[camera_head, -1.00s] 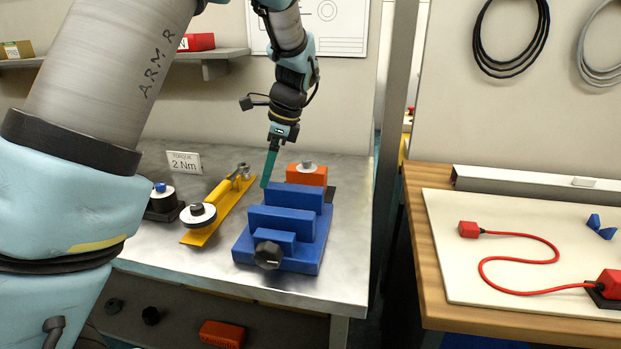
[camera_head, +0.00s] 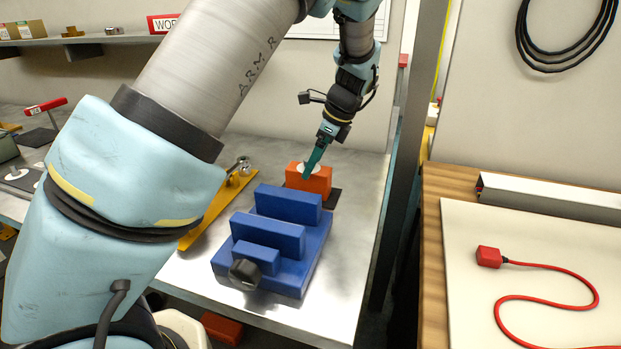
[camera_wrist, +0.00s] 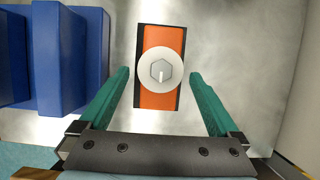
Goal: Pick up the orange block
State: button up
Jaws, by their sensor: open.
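The orange block (camera_head: 309,181) stands on the metal table just behind the blue stepped fixture. My gripper (camera_head: 310,166) is over the block in the head view. Its two green fingers are spread wide in the wrist view (camera_wrist: 158,80), one to each side of the block's near part, with gaps between. Nothing is held. The height between fingertips and block is hard to judge.
The blue fixture (camera_head: 257,231) with a black knob (camera_head: 244,274) sits close in front, and left of the fingers in the wrist view. A yellow bar (camera_head: 218,208) lies to the left. A metal post stands right of the table. The tabletop right of the block is clear.

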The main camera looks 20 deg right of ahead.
jog(key=shift+p+x, duration=1.05)
jog(key=shift+x, duration=2.05)
jog(key=shift+w+a+r, duration=0.1)
jog(key=shift+c, duration=0.2)
grip_shut()
jog(key=shift+r, duration=0.1)
